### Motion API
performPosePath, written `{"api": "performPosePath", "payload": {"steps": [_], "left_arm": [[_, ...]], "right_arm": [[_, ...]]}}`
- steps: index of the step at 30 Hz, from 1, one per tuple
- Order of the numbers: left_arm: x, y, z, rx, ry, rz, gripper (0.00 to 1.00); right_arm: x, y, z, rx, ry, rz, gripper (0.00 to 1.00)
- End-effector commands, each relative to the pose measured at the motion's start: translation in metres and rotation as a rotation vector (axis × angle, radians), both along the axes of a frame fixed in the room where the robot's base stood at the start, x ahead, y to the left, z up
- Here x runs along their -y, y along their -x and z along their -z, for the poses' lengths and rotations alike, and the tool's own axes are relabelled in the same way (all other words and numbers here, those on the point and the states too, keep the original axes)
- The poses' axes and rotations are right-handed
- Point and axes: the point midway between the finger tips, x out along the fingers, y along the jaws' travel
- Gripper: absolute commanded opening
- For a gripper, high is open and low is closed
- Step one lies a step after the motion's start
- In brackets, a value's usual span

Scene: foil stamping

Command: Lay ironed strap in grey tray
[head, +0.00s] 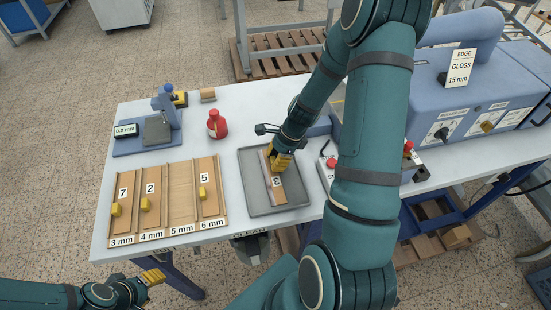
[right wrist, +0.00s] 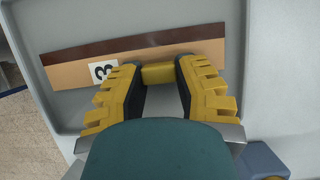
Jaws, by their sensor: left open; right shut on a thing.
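The grey tray (head: 296,186) lies on the white table, and its pale floor surrounds the strap in the right wrist view (right wrist: 95,22). The tan strap (head: 277,194), labelled 3, lies in or just over the tray; I cannot tell whether it touches the floor. In the right wrist view the strap (right wrist: 72,73) shows a dark brown strip along one long edge. My right gripper (head: 279,162) is over the tray, shut on the strap's yellow grip block (right wrist: 158,73). My left gripper (head: 153,277) is open and empty, off the table's front edge.
A wooden rack (head: 182,208) left of the tray holds straps 7, 2 and 5; its 5 mm slot looks empty. A red bottle (head: 217,125) and a gauge reading 0.0 mm (head: 125,130) stand behind. A blue machine (head: 470,95) signed EDGE GLOSS 15 mm stands right.

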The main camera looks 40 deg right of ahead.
Motion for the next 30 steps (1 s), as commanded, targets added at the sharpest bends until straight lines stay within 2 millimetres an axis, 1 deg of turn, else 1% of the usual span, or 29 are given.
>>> {"api": "performPosePath", "payload": {"steps": [5,6,8,17,20,23,30], "left_arm": [[0.0,0.0,0.0,0.0,0.0,0.0,0.47],[0.0,0.0,0.0,0.0,0.0,0.0,0.47],[0.0,0.0,0.0,0.0,0.0,0.0,0.47],[0.0,0.0,0.0,0.0,0.0,0.0,0.47],[0.0,0.0,0.0,0.0,0.0,0.0,0.47],[0.0,0.0,0.0,0.0,0.0,0.0,0.47],[0.0,0.0,0.0,0.0,0.0,0.0,0.47]], "right_arm": [[0.0,0.0,0.0,0.0,0.0,0.0,0.0],[0.0,0.0,0.0,0.0,0.0,0.0,0.4],[0.0,0.0,0.0,0.0,0.0,0.0,0.6],[0.0,0.0,0.0,0.0,0.0,0.0,0.6],[0.002,0.001,-0.005,0.002,0.001,0.0,0.6],[0.007,0.002,-0.016,0.003,0.003,0.0,0.6],[0.022,0.011,-0.061,0.006,0.003,0.0,0.6]]}}
